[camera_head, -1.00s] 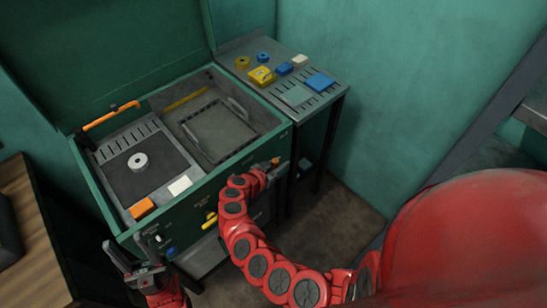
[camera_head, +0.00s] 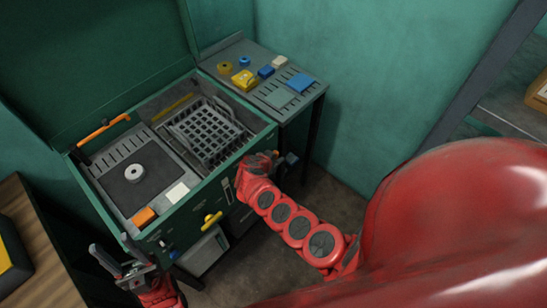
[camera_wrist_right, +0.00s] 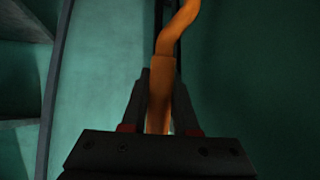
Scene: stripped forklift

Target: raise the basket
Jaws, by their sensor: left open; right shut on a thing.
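The basket (camera_head: 208,131), a dark grey grid, shows high in the right bay of the green machine, slightly tilted in the picture. My right gripper (camera_head: 268,158) is at the machine's front right corner. In the right wrist view, my right gripper (camera_wrist_right: 159,80) is shut on an orange bent handle (camera_wrist_right: 163,72), which runs up between its fingers. The handle is hidden in the head view. My left gripper (camera_head: 124,266) is open and empty, low in front of the machine's left corner, apart from the basket.
The machine's open lid (camera_head: 100,60) stands behind the bays. The left bay holds a dark plate (camera_head: 140,182) with a grey ring. A side table (camera_head: 290,98) at the right carries blue and yellow parts. A yellow handle (camera_head: 212,219) sticks out in front.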

